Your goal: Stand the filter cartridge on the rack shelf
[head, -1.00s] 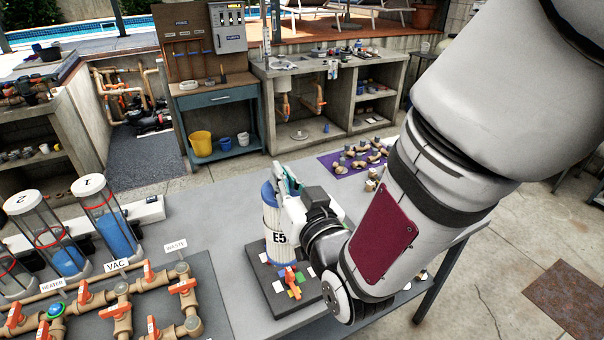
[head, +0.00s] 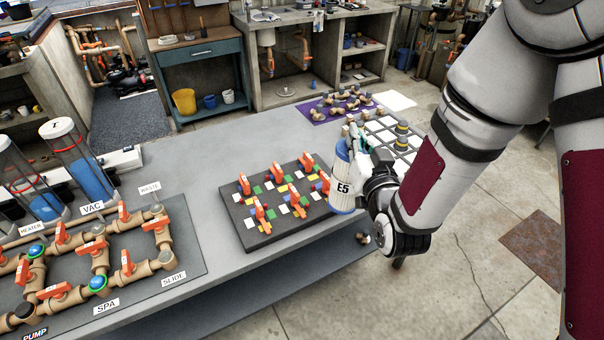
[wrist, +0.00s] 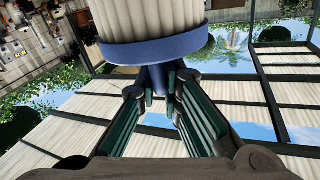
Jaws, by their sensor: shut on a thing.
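The filter cartridge (head: 341,188) is white and pleated with blue end caps and an "E5" label. My gripper (head: 358,142) is shut on its top end and holds it upright beside the valve board's right edge, near the table's front edge. In the wrist view the cartridge (wrist: 150,20) fills the top middle. Its blue cap faces my gripper (wrist: 157,88), and the teal-padded fingers close on a narrow blue stem. I cannot pick out the rack shelf for certain in these views.
A dark board (head: 245,222) with orange-handled valves lies left of the cartridge. Brown pipework (head: 100,255) and clear cylinders stand further left. A purple mat (head: 312,112) with fittings and a grid tray (head: 372,124) lie behind. Open floor (head: 440,300) is at right.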

